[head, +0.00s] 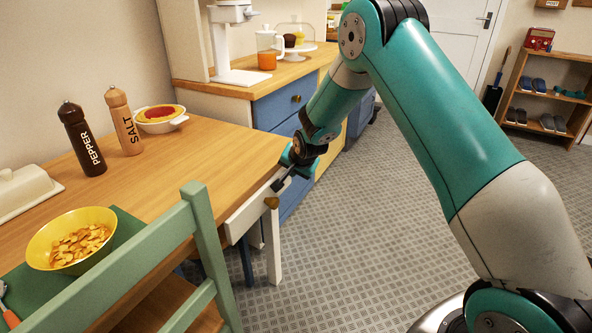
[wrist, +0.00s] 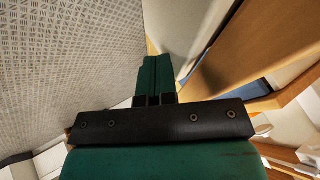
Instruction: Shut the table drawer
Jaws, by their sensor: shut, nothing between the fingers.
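The table drawer (head: 250,212) has a white front with a round brass knob (head: 271,202), below the right edge of the wooden table (head: 220,150) in the head view. Its front looks a little out from the table edge; how far is hard to tell. My gripper (head: 279,184) is shut and empty, its fingertips close to the drawer front just above the knob. I cannot tell whether they touch it. In the wrist view my closed fingers (wrist: 156,62) point towards a pale surface (wrist: 183,28), probably the drawer front.
A green chair (head: 205,240) stands at the table's near side, left of the drawer. A blue-drawered cabinet (head: 285,103) stands behind the table. The table holds a cereal bowl (head: 70,240), a pepper mill (head: 82,140) and a salt mill (head: 124,122). Grey floor (head: 350,240) is open to the right.

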